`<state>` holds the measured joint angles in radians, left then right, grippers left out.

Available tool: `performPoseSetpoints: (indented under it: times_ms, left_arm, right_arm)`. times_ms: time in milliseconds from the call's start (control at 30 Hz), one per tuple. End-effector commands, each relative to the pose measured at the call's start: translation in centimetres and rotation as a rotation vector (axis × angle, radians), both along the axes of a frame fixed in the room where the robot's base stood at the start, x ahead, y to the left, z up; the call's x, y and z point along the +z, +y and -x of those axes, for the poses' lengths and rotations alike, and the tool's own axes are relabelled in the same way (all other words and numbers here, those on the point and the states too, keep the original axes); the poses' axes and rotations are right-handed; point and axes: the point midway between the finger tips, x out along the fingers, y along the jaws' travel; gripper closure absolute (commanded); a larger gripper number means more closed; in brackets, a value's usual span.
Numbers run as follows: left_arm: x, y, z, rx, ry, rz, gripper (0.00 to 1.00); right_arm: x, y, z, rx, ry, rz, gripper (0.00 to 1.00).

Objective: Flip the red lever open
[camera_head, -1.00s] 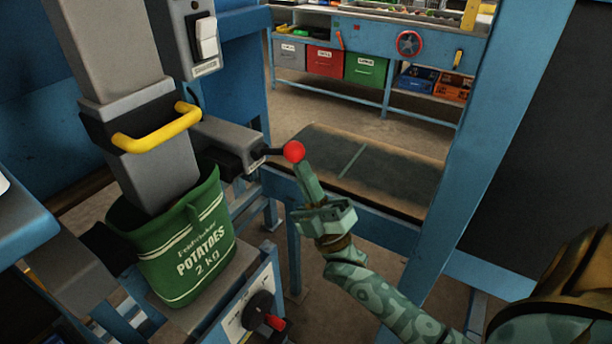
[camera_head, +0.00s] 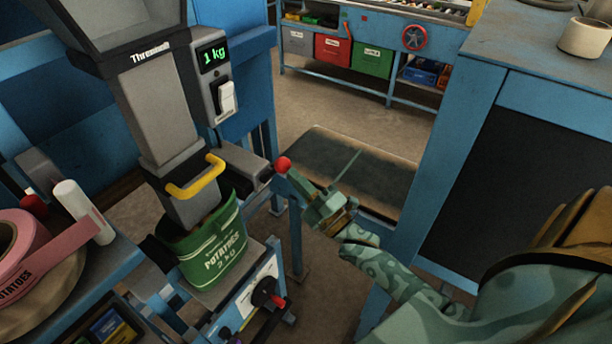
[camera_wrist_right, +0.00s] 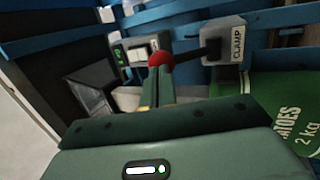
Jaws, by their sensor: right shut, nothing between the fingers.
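The lever has a red ball knob (camera_head: 283,164) on a short dark arm, standing out to the right of a grey clamp box (camera_head: 245,164). In the right wrist view the red knob (camera_wrist_right: 161,62) sits near the middle, its dark arm running right to the box marked CLAMP (camera_wrist_right: 224,42). My right gripper (camera_head: 293,177) is shut and empty, its fingertips right at the knob. They look close to touching, but contact is not certain. The fingers (camera_wrist_right: 157,88) point at the knob from below in the wrist view. My left gripper is not in view.
A green potato sack (camera_head: 215,250) hangs around the grey spout with a yellow handle (camera_head: 196,178). The display (camera_head: 213,55) reads 1 kg above a white switch (camera_head: 227,97). A lower panel has a black knob with red handle (camera_head: 268,293). Blue posts stand right.

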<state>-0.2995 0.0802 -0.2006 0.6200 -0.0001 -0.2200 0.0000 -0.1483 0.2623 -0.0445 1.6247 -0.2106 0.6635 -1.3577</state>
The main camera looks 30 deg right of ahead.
Motion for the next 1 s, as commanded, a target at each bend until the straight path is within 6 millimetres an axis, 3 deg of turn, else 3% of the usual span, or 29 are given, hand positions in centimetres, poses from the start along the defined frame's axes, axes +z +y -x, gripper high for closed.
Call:
performPoseSetpoints:
  times_ms: [33,400,600,1000]
  left_arm:
    - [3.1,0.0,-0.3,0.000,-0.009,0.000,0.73]
    - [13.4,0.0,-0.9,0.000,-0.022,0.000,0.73]
    - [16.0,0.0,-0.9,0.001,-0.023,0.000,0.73]
    - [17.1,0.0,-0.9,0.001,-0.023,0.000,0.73]
  right_arm:
    - [2.2,0.1,-0.2,0.001,0.039,0.018,1.00]
    - [4.6,0.9,-2.3,0.000,0.362,0.154,1.00]
    - [4.9,1.5,-3.6,0.000,0.493,0.204,1.00]
    - [5.3,2.2,-5.3,0.001,0.488,0.202,1.00]
